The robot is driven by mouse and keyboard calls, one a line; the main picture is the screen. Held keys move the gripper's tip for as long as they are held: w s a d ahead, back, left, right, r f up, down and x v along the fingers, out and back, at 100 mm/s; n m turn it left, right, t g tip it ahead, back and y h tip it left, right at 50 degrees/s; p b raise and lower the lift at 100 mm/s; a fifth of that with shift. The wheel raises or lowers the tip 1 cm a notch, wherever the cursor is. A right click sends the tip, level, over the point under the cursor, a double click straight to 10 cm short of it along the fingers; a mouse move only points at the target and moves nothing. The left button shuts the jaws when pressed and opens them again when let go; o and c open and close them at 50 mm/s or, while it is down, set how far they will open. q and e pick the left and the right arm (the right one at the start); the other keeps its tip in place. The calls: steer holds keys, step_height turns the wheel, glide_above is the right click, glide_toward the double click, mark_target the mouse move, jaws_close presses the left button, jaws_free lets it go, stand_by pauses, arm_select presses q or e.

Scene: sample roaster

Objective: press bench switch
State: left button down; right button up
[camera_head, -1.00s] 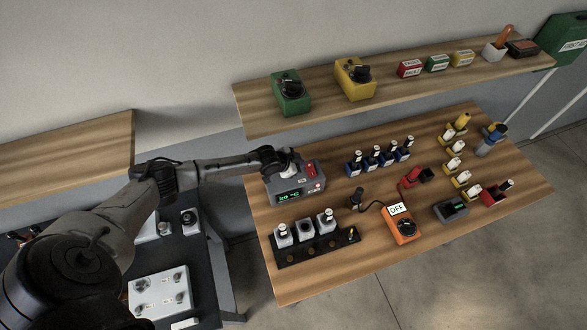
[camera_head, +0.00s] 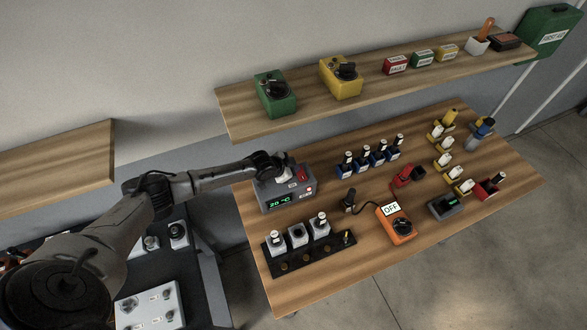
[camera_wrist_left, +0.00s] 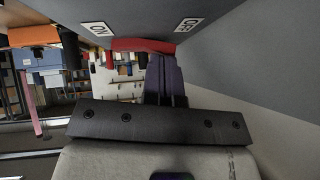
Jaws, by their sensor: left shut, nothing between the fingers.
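A red rocker switch (camera_head: 302,174) sits on the top of a grey box with a green-lit display (camera_head: 279,203), at the back left of the wooden bench. In the left wrist view the red switch (camera_wrist_left: 143,45) lies between ON and OFF labels, just beyond the fingertips. My left gripper (camera_head: 288,172) is over the top of the box, just left of the switch. Its fingers (camera_wrist_left: 164,62) are shut and empty, with the tips at or very near the switch. I cannot tell whether they touch. My right gripper is not in view.
A shelf (camera_head: 395,80) with green and yellow boxes hangs behind the bench.

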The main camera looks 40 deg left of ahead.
arm_select(q)
steer(key=shift+a+f+b, duration=0.25)
steer(key=shift+f+b, duration=0.2)
steer(key=shift+b, duration=0.15)
steer(key=shift+r, duration=0.15)
steer(key=shift+d+p, duration=0.1)
steer(key=shift+p, duration=0.2)
steer(key=shift+d+r+p, duration=0.15)
steer(key=shift+p, duration=0.15)
steer(key=shift+s+d+p, duration=0.3)
steer(key=shift+d+p, duration=0.3)
steer(key=shift+p, duration=0.05)
steer(key=shift+r, duration=0.1)
